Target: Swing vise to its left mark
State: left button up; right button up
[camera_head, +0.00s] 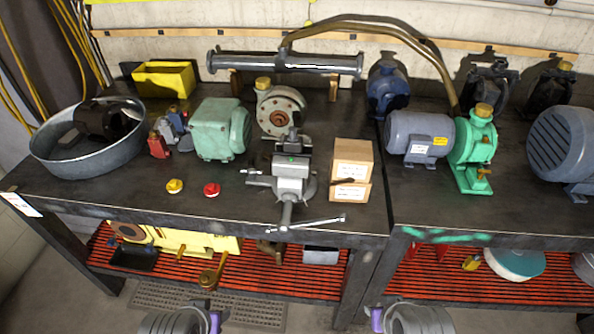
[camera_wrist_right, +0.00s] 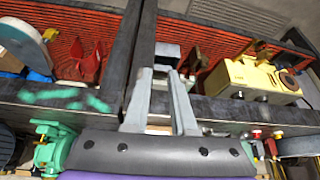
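The grey vise (camera_head: 291,180) stands on the dark workbench (camera_head: 228,208) near its front edge, left of the two cardboard boxes. Its screw end points to the front and its long handle bar sticks out past the bench edge. A small lever shows on its left side. I cannot make out a mark around its base. My right gripper (camera_wrist_right: 159,76) shows in the right wrist view with two grey fingers apart and nothing between them, near the bench's front edge and lower shelf. My left gripper is out of view; only grey arm parts show at the bottom of the head view.
Cardboard boxes (camera_head: 351,170) stand close to the vise's right. A green motor (camera_head: 218,130) and a round flanged pump (camera_head: 281,111) are left of and behind it. Red (camera_head: 211,189) and yellow (camera_head: 174,186) caps lie to the left. The lower red slatted shelf (camera_head: 315,283) holds parts.

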jog(key=w+a+r, duration=0.2)
jog(key=w+r, duration=0.1)
jog(key=w+a+r+y+p, duration=0.1)
jog(key=w+a+r, duration=0.1)
jog(key=w+r, duration=0.1)
jog(key=w+a+r+y+p, duration=0.1)
jog(key=w+a+r, duration=0.1)
jog(key=w, duration=0.1)
jog(key=shift+r, duration=0.4)
grip_shut()
jog(key=w+a+r+y+p, duration=0.1)
jog(key=w+a+r+y, duration=0.1)
jog(key=w+a+r, duration=0.5)
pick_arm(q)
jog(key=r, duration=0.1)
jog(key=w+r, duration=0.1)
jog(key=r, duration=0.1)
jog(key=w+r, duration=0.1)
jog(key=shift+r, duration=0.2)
pick_arm(e)
jog(key=x, duration=1.1)
jog(key=shift+f+g, duration=0.25)
jog(key=shift+g, duration=0.05)
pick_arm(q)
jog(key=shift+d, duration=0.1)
pick_arm(e)
jog(key=shift+d, duration=0.1)
